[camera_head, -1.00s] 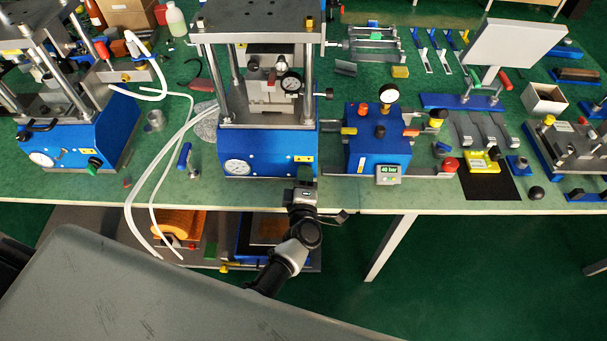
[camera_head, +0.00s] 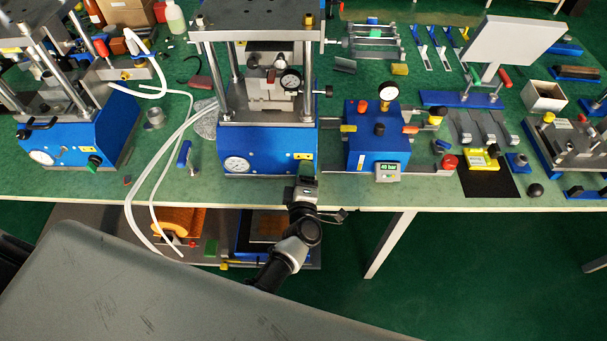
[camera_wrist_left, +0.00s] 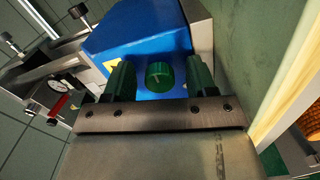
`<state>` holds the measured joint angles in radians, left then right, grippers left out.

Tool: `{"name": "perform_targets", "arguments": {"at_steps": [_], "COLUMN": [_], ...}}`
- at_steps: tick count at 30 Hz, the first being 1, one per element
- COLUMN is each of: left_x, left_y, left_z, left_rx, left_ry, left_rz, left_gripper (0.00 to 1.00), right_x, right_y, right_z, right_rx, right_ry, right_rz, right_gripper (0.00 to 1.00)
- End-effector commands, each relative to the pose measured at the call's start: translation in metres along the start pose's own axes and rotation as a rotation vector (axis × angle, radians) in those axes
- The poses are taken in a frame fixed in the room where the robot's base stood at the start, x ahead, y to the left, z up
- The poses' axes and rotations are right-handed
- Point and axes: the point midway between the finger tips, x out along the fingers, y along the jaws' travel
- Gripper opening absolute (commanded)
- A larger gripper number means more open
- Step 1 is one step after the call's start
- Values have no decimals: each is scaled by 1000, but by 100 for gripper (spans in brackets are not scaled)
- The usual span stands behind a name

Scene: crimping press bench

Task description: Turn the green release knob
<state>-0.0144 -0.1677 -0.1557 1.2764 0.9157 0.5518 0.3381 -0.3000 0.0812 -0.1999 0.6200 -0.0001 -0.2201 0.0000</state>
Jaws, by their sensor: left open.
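The green release knob (camera_wrist_left: 160,75) shows in the left wrist view on the front face of a blue press base (camera_wrist_left: 138,30). It is round, with a pale mark on its face. My left gripper (camera_wrist_left: 160,80) is open, with one dark green finger on each side of the knob. Gaps show between the knob and both fingers; no contact is visible. In the head view my left gripper (camera_head: 305,180) is at the lower right front of the middle press (camera_head: 262,147) and covers most of the knob there. My right gripper is not in view.
A blue box with a gauge (camera_head: 378,150) stands right of the middle press. White hoses (camera_head: 150,190) hang over the bench edge. Open floor lies in front at the right.

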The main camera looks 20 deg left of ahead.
Motion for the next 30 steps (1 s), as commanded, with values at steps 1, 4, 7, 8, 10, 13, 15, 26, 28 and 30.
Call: {"name": "perform_targets", "arguments": {"at_steps": [1, 4, 7, 8, 10, 13, 15, 26, 28, 30], "left_x": [0, -4, -17, -22, -37, -58, -72, -108, -108, -108], "left_y": [0, 1, 1, 1, 2, 2, 1, 0, 0, 0], "left_z": [0, 0, 0, 0, 0, 0, 0, 0, 0, 0], "left_rx": [0, 0, 0, -1, 1, 0, 1, -1, -1, -1], "left_ry": [0, 0, -2, -2, -1, -1, -2, 0, 0, 0], "left_rz": [1, 0, -3, -3, -3, -3, -3, 0, 0, 0], "left_gripper": [57, 57, 57, 57, 57, 57, 57, 57, 57, 57], "right_x": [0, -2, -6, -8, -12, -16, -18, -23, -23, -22], "right_y": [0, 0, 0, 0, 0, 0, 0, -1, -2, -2], "right_z": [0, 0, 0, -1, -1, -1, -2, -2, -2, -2], "right_rx": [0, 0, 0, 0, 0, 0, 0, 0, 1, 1], "right_ry": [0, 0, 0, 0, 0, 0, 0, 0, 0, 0], "right_rz": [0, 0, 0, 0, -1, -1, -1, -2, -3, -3], "right_gripper": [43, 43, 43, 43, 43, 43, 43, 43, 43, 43]}}
